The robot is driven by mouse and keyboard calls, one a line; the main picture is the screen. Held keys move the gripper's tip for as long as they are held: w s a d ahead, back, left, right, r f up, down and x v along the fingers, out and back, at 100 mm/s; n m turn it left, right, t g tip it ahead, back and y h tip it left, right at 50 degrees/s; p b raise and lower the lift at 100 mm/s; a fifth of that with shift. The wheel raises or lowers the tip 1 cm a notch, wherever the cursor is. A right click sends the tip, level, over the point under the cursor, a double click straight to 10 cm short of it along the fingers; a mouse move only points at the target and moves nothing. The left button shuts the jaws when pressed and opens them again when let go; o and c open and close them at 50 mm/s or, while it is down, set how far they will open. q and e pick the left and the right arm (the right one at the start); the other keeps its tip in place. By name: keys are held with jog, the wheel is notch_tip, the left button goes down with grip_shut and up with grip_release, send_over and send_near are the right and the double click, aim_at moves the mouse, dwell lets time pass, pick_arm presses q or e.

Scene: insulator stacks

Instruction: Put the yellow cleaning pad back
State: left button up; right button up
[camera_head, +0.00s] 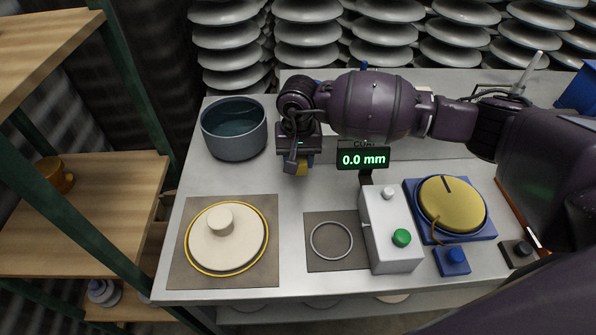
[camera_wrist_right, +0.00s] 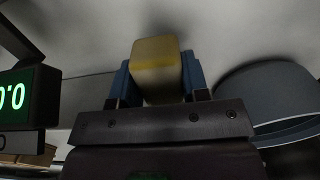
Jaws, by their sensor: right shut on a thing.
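The yellow cleaning pad (camera_wrist_right: 156,68) is a small block held between the blue fingers of my right gripper (camera_wrist_right: 158,82). In the head view the pad (camera_head: 302,167) shows only partly below my right gripper (camera_head: 301,160), which covers the rest. The gripper is shut on the pad, above the grey table between the dark bowl and the display. Whether the pad touches the table I cannot tell. My left gripper is not in view.
A dark bowl of liquid (camera_head: 234,148) stands left of the right gripper. A display reading 0.0 mm (camera_head: 363,159) stands to its right. In front are a cream disc (camera_head: 225,237), a ring on a mat (camera_head: 331,240), a white button box (camera_head: 391,228) and a yellow dial (camera_head: 452,204). Wooden shelves (camera_head: 60,215) stand left.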

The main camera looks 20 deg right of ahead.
aim_at(298, 180)
jog(key=shift+f, duration=2.3)
jog(key=shift+f+b, duration=0.15)
jog(key=shift+b, duration=0.15)
jog(key=shift+f, duration=0.1)
jog(key=o, duration=0.8)
